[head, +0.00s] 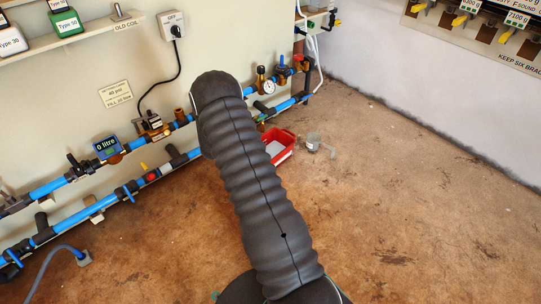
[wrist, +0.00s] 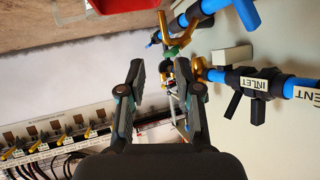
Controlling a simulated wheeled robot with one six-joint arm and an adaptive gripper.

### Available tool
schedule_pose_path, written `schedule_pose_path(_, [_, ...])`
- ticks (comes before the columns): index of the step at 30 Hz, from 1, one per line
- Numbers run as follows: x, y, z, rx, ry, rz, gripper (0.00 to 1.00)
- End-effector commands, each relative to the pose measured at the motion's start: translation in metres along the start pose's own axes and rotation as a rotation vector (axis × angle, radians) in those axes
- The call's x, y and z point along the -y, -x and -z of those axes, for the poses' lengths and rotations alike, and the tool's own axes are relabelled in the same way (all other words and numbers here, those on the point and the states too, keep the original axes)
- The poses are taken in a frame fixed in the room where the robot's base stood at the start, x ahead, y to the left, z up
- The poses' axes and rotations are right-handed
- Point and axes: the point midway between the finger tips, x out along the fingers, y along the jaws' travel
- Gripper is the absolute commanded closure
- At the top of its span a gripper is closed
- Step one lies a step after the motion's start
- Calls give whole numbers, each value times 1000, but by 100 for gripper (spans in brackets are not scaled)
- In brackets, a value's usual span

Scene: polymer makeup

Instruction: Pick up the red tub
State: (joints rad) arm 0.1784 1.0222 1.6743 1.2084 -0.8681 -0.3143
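The red tub (head: 285,156) sits on the brown floor near the wall, just right of my dark ribbed arm in the head view. Its inside looks pale, and my arm covers part of its left side. A red piece that looks like the tub (wrist: 122,5) shows at the top edge of the wrist view, mostly cut off. My gripper (wrist: 160,75) is open in the wrist view, its two dark fingers apart with nothing held between them. The tub is outside the gap between the fingers. The gripper is hidden behind my arm in the head view.
Blue pipes (head: 50,188) with valves and a gauge run along the wall beside the tub. A small grey fitting (head: 314,142) stands on the floor right of the tub. A rack with yellow handles (head: 467,19) hangs on the right wall. The floor at right (head: 400,200) is clear.

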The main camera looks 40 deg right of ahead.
Motion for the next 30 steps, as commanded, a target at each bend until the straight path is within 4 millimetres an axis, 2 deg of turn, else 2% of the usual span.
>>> schedule_pose_path(1, [-18, -15, -20, -20, 8, -53, 66])
schedule_pose_path(3, [-38, -28, -36, -50, 15, -116, 66])
schedule_pose_path(6, [-61, -40, -53, -82, 25, -185, 66])
schedule_pose_path(9, [-76, -46, -63, -102, 33, -227, 66])
schedule_pose_path(14, [-86, -58, -67, -114, 37, -251, 66])
schedule_pose_path(24, [-101, -114, -61, -113, 35, -250, 66])
schedule_pose_path(30, [-104, -130, -58, -112, 37, -248, 66])
